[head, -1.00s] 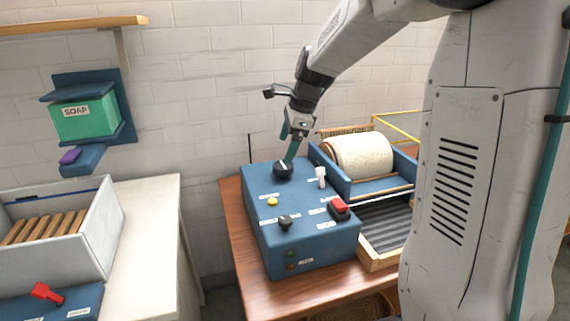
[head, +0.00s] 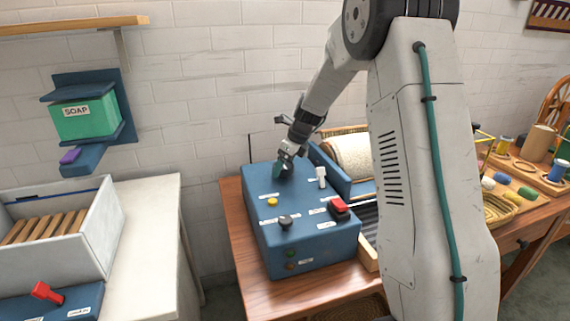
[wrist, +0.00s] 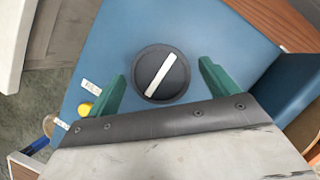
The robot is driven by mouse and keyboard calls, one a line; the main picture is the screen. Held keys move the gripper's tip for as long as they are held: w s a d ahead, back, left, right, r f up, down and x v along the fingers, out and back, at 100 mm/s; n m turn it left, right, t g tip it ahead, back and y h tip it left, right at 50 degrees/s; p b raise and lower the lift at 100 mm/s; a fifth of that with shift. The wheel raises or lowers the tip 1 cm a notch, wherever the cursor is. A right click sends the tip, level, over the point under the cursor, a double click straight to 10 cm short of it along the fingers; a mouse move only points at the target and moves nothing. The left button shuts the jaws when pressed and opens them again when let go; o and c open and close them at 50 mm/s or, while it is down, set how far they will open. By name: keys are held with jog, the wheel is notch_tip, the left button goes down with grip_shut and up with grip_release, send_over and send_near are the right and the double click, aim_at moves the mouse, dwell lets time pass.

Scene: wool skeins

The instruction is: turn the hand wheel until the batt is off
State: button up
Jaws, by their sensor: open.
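The cream batt (head: 352,154) is around the drum of the blue carder behind the control box; my arm hides its right part. No hand wheel shows plainly. My gripper (head: 285,171) is low over the back of the blue control box (head: 262,224). In the wrist view my gripper (wrist: 162,72) is open, with one green finger on each side of a round black knob (wrist: 173,84). The knob has a white pointer line, tilted up to the right. Both fingers look apart from it. In the head view the fingers mostly hide this knob.
The box top also carries a yellow button (head: 272,202), a black knob (head: 286,222), a white switch (head: 321,177) and a red button (head: 338,206). A brick wall stands close behind. Right of my arm is a table with spools and a basket (head: 497,207).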

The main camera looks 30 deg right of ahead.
jog(key=shift+f, duration=0.1)
jog(key=c, duration=1)
